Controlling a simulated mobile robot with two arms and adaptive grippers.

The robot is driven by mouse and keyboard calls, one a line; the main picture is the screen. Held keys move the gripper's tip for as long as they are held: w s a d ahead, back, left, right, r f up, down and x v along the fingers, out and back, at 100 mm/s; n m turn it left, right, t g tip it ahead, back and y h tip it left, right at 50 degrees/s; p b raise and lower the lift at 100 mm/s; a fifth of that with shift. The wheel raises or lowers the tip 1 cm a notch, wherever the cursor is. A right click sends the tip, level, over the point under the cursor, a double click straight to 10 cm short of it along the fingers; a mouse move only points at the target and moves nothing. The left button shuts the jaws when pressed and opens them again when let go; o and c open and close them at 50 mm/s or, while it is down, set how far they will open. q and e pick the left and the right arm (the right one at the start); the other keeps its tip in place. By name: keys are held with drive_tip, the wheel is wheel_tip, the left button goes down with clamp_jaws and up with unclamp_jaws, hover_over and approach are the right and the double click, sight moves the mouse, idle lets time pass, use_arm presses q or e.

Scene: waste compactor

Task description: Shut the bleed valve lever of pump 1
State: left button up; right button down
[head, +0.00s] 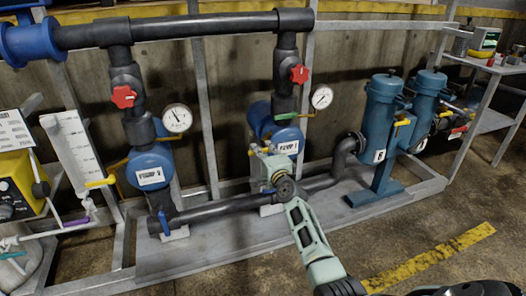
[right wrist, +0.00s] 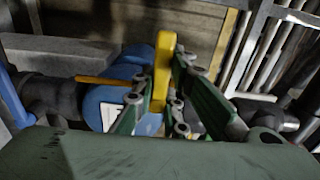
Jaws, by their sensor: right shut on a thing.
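Pump 1 (head: 262,118) is the blue pump with a white label, in the middle of the head view. My right gripper (head: 264,168) reaches up to its front left side and hides part of it. In the right wrist view, a yellow lever (right wrist: 164,65) stands upright between the green fingers of my right gripper (right wrist: 172,90), which is shut on it. I take it for the bleed valve lever. A bit of yellow shows by the gripper in the head view, but the lever's base is hidden. My left gripper is not in view.
A second blue pump (head: 148,160) stands to the left. Red valve knobs (head: 299,74) and gauges (head: 321,97) sit above the pumps. A dark pipe (head: 225,210) runs low in front. Blue filter housings (head: 381,112) stand right. The floor in front is partly clear.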

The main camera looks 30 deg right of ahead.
drive_tip(key=shift+f, duration=0.1)
idle(0.4)
drive_tip(key=c, duration=1.7)
unclamp_jaws()
drive_tip(key=shift+c, duration=0.2)
drive_tip(key=v, duration=1.2)
